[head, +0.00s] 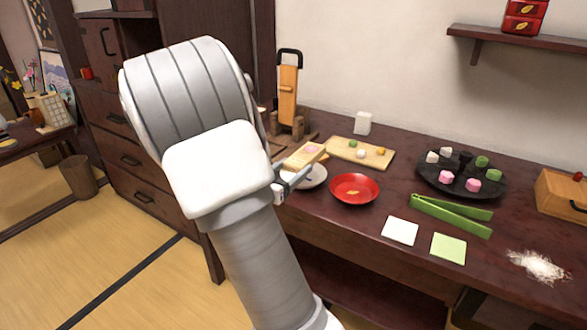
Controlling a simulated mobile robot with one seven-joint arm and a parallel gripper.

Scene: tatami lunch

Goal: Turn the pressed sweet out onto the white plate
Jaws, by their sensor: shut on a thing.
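My gripper (291,180) is partly hidden behind my white arm. It is shut on a pale wooden sweet mould (301,160), held tilted above or just behind the white plate. A pink patch, which looks like the pressed sweet (313,149), shows on the mould's upper face. The white plate (317,180) lies on the dark table, partly covered by the gripper and the mould. I cannot tell whether the mould touches the plate.
A red bowl (354,189) stands just right of the plate. A wooden board (376,157) with small balls lies behind. Green tongs (450,214), two paper squares and a dark tray (432,184) of sweets are further right. A wooden stand (288,95) rises behind the mould.

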